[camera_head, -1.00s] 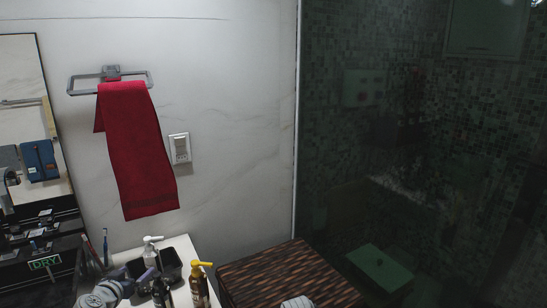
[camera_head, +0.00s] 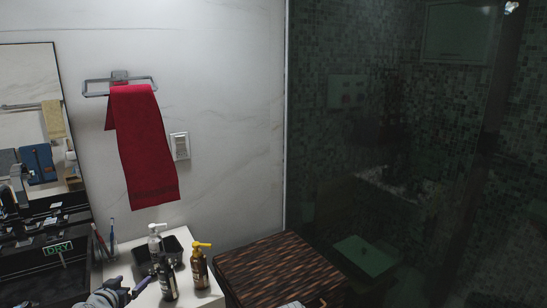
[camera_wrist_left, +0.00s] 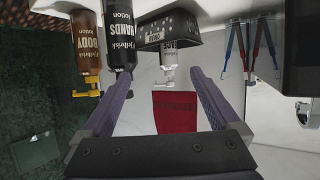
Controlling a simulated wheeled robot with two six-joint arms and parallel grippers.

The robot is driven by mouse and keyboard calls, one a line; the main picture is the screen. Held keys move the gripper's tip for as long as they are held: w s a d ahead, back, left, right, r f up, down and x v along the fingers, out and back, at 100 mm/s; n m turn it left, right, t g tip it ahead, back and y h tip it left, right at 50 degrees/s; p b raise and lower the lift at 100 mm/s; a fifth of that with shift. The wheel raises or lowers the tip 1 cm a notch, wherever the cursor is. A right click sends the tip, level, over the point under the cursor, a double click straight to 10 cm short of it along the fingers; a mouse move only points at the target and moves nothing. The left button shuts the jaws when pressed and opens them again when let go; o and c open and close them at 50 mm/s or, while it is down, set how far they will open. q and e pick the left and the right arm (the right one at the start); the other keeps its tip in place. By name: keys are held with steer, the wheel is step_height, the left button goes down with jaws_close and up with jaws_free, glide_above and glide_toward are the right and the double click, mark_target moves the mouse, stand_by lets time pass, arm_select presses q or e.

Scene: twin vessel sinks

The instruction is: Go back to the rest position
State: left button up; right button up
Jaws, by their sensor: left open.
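My left gripper (camera_head: 130,287) is at the bottom left of the head view, by the front left of the white counter (camera_head: 207,298). Its purple fingers stand apart in the left wrist view (camera_wrist_left: 160,80), with nothing held between them. Beyond them, that upside-down view shows a brown bottle (camera_wrist_left: 86,42), a black bottle (camera_wrist_left: 117,40) and a white pump (camera_wrist_left: 168,72). No right gripper can be made out; only a small pale piece shows at the bottom edge of the head view.
On the counter stand a brown bottle with a yellow pump (camera_head: 199,270), a black bottle (camera_head: 168,280) and a black tray (camera_head: 178,243). Toothbrushes (camera_head: 108,238) stand at the left. A red towel (camera_head: 142,150) hangs on the wall. A striped wooden top (camera_head: 275,268) lies right of the counter.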

arm_select(q)
steer(key=s+d+f+m+g+h+p, duration=0.1)
steer(key=d+f+m+g+h+p, duration=0.15)
steer(key=d, duration=0.85)
steer(key=s+d+f+m+g+h+p, duration=0.15)
steer(key=d+g, duration=0.25)
steer(key=d, duration=0.7)
steer(key=s+d+g+y+p, duration=0.5)
steer(key=s+d, duration=0.7)
steer(key=s, duration=0.3)
steer(key=shift+d+r+g+p, duration=0.4)
steer(key=shift+g+p, duration=0.1)
steer(key=shift+g, duration=0.65)
stand_by(0.7)
